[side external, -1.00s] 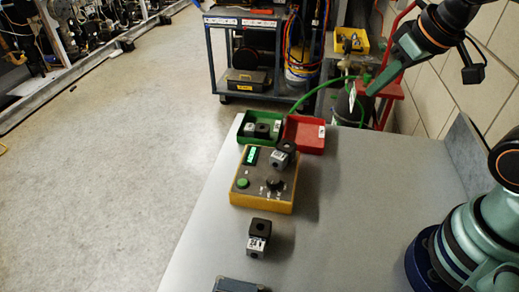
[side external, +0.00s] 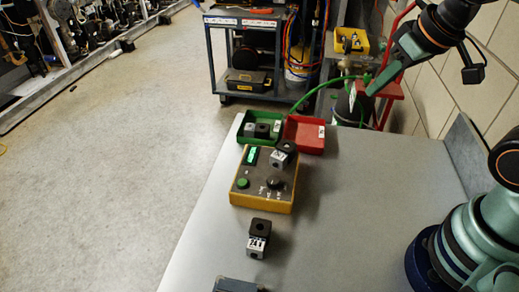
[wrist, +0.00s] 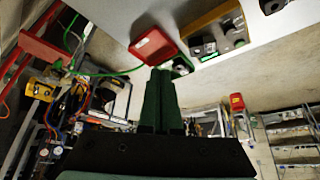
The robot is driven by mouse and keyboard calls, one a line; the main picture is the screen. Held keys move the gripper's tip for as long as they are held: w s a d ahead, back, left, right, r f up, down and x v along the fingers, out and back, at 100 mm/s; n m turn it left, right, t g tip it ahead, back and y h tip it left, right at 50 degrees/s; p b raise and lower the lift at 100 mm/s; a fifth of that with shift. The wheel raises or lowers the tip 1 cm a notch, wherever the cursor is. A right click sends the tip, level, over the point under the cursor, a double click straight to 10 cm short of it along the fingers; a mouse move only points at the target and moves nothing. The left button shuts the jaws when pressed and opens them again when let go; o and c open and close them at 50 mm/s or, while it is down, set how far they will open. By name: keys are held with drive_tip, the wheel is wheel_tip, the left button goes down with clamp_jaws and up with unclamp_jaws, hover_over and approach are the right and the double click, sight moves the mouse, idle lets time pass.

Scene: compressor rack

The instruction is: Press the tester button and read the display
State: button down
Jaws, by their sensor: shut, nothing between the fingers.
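The tester (side external: 262,199) is a yellow box with a grey top on the bench. Its round green button (side external: 242,183) is at the front left and a black knob (side external: 275,183) at the right. Its small display (side external: 252,156) is lit green, too small to read. A grey and black block (side external: 281,156) sits on the tester's back part. My gripper (side external: 357,97) is raised behind and right of the tester, well away from the button. In the wrist view its green fingers (wrist: 160,72) are together and empty, and the tester (wrist: 215,20) shows at the top right.
A green bin (side external: 260,125) holding similar blocks and an empty-looking red bin (side external: 304,134) stand behind the tester. Another block (side external: 258,238) with a white label stands in front, near a blue-grey object (side external: 236,285). The bench right of the tester (side external: 370,200) is clear.

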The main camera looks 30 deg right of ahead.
idle(0.8)
drive_tip(key=n+t+y, duration=0.2)
drive_tip(key=n+y, duration=0.3)
drive_tip(key=n, duration=1)
hover_over(242, 183)
drive_tip(key=d, duration=0.1)
wheel_tip(242, 183, down, 10)
drive_tip(key=shift+s, duration=0.35)
drive_tip(key=shift+f, duration=4.3)
drive_tip(key=shift+f, duration=0.15)
drive_tip(key=shift+d+f, duration=0.1)
drive_tip(key=shift+f, duration=0.2)
